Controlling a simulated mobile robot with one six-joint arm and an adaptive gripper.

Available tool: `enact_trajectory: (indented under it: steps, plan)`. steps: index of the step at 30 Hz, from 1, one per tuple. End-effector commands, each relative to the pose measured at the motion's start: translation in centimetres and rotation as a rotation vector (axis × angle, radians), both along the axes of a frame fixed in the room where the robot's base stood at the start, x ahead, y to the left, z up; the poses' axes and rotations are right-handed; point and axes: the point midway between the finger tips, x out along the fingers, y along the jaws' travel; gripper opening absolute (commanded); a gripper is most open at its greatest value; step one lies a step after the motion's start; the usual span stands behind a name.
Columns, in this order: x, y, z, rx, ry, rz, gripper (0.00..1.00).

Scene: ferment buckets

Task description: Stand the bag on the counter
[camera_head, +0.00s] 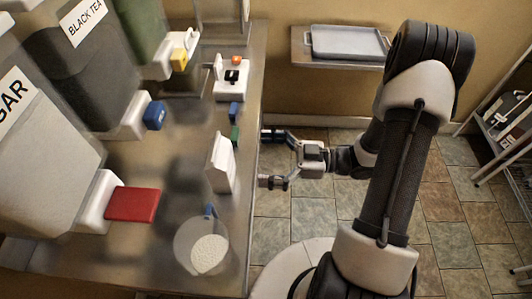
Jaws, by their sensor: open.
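A white bag (220,163) stands upright on the metal counter (172,262), near its right edge, slightly tilted in the picture. My gripper (272,159) is just right of the bag, beyond the counter's edge. Its two fingers are spread wide and point left toward the bag. Nothing is between them, and a gap shows between the fingertips and the bag. The bag's far side and its base are partly hidden.
A clear container of white grains (208,252) stands in front of the bag. Dispensers with red (132,204), blue (154,115) and yellow (179,60) taps line the left. Small blue (233,113) and green (234,135) pieces lie behind the bag. A tray (348,42) sits on a back shelf.

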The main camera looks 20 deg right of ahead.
Motion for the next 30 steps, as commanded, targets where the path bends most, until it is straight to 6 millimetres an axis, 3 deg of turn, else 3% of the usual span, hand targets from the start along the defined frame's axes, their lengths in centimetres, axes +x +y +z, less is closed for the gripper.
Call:
enact_trajectory:
  steps: [5,10,13,17,20,23,26,30]
  plan:
    - [1.3,-0.8,-0.2,-0.095,-0.011,-0.036,0.99]
    - [7.7,-2.7,0.1,-0.447,-0.035,-0.225,0.99]
    - [11.5,-5.4,2.2,-0.667,-0.028,-0.407,0.99]
    - [13.5,-9.3,6.7,-0.866,0.025,-0.667,0.99]
    - [12.6,-11.7,10.7,-0.948,0.107,-0.864,0.99]
    - [9.6,-13.0,14.1,-0.97,0.227,-1.036,0.99]
    - [5.0,-12.8,16.3,-0.942,0.383,-1.163,0.99]
    - [-2.6,-10.1,17.2,-0.849,0.634,-1.227,0.99]
